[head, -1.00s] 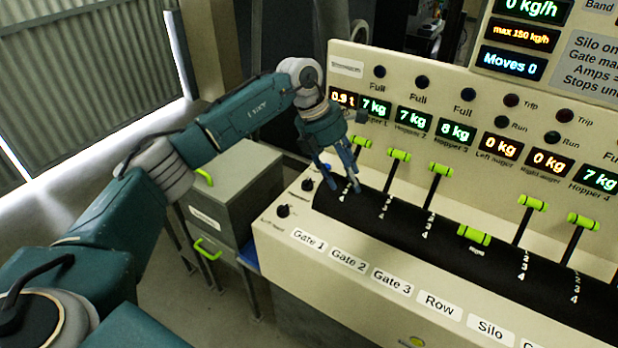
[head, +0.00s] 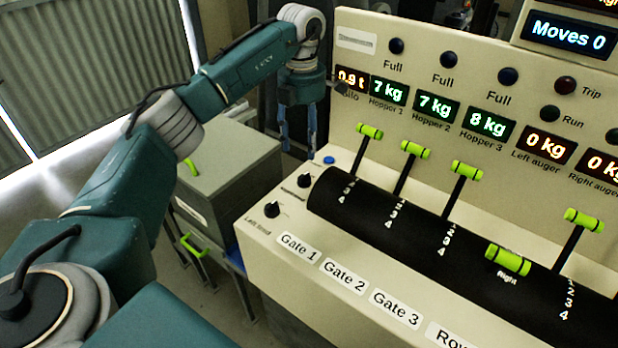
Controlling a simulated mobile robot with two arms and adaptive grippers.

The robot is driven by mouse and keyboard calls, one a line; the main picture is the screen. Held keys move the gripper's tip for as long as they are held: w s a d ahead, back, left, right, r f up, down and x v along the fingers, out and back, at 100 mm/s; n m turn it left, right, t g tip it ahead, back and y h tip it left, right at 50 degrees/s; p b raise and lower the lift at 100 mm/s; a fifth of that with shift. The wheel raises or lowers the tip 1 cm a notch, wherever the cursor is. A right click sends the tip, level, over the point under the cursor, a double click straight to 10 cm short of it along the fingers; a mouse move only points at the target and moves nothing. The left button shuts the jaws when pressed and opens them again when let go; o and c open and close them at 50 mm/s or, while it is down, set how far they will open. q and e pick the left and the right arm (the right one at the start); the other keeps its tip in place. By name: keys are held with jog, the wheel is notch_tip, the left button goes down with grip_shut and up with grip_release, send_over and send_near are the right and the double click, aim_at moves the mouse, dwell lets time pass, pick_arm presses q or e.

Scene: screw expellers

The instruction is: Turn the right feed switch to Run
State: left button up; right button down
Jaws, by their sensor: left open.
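Two small black rotary switches stand on the left end of the cream console (head: 330,235). The front switch (head: 272,209) has a label that reads Left feed. The rear switch (head: 304,181) has a label too small to read, so I cannot confirm it is the right feed switch. My left gripper (head: 298,153) is open and empty, fingers pointing down. In the picture its fingertips are just above the rear switch and left of a blue button (head: 329,160); they touch neither switch. My right gripper is not in view.
A black curved panel with several green-handled levers (head: 369,131) lies to the right of the switches. The upright display panel (head: 450,75) rises behind. A grey cabinet (head: 225,165) with green handles stands left of the console.

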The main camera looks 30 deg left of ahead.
aim_at(304, 175)
pick_arm(q)
jog(key=shift+w+f, duration=0.4)
jog(key=shift+f, duration=0.4)
jog(key=f+p, duration=0.1)
jog(key=f, duration=0.5)
jog(key=f+p, duration=0.1)
jog(key=f, duration=0.2)
jog(key=shift+s+f+p, duration=0.25)
jog(key=shift+f+p, duration=0.05)
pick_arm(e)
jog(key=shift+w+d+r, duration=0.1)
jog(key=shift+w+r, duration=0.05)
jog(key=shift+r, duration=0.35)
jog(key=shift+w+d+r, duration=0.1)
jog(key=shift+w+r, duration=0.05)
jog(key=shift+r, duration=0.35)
pick_arm(q)
jog(key=c, duration=1.2)
jog(key=shift+o, duration=0.2)
